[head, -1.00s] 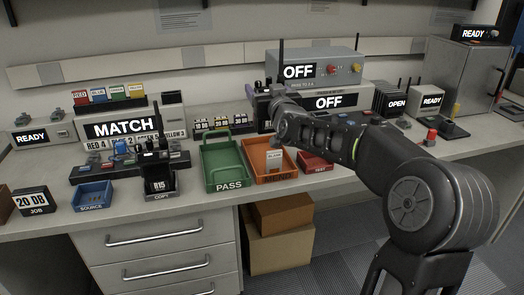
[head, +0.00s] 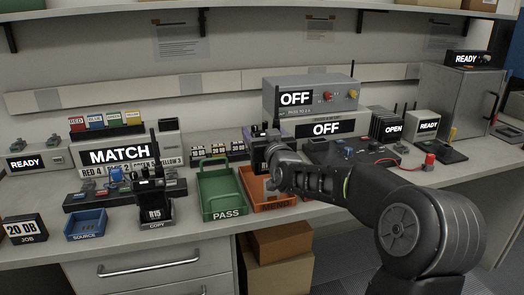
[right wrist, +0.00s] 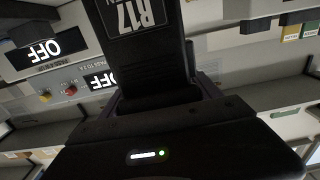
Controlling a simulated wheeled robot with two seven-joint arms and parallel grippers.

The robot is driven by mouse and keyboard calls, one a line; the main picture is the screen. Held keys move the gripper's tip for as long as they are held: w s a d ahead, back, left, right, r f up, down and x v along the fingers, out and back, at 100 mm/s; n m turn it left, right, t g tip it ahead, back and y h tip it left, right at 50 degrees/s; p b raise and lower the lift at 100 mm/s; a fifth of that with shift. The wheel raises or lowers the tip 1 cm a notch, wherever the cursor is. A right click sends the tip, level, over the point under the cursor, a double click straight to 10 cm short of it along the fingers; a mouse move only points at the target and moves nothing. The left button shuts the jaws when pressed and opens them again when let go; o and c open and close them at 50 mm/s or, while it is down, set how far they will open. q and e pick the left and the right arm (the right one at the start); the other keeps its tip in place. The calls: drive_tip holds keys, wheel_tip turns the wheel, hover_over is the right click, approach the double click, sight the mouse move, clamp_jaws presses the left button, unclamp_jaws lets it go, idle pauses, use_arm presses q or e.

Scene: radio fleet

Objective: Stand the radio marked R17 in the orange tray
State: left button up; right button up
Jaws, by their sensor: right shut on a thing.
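The radio marked R17 (right wrist: 155,70) is dark, with a white-on-black label, and is held in my right gripper. In the head view its dark body (head: 260,153) shows just left of my right gripper (head: 273,165), over the back part of the orange tray (head: 268,207). The gripper is shut on the radio. My wrist and the radio cover part of the tray, so I cannot tell whether the radio's base touches its floor. My left gripper is not in view.
A green PASS tray (head: 222,205) stands directly left of the orange tray. A radio marked R15 (head: 154,203) stands in the COPY stand, beside a blue SOURCE tray (head: 86,224). Grey OFF units (head: 340,97) stand behind. My forearm hides the bench right of the tray.

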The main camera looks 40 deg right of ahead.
drive_tip(key=shift+r, duration=0.1)
drive_tip(key=shift+f+b, duration=0.35)
drive_tip(key=shift+f, duration=2.15)
drive_tip(key=shift+f, duration=0.15)
drive_tip(key=o, duration=1.9)
drive_tip(key=shift+c, duration=0.2)
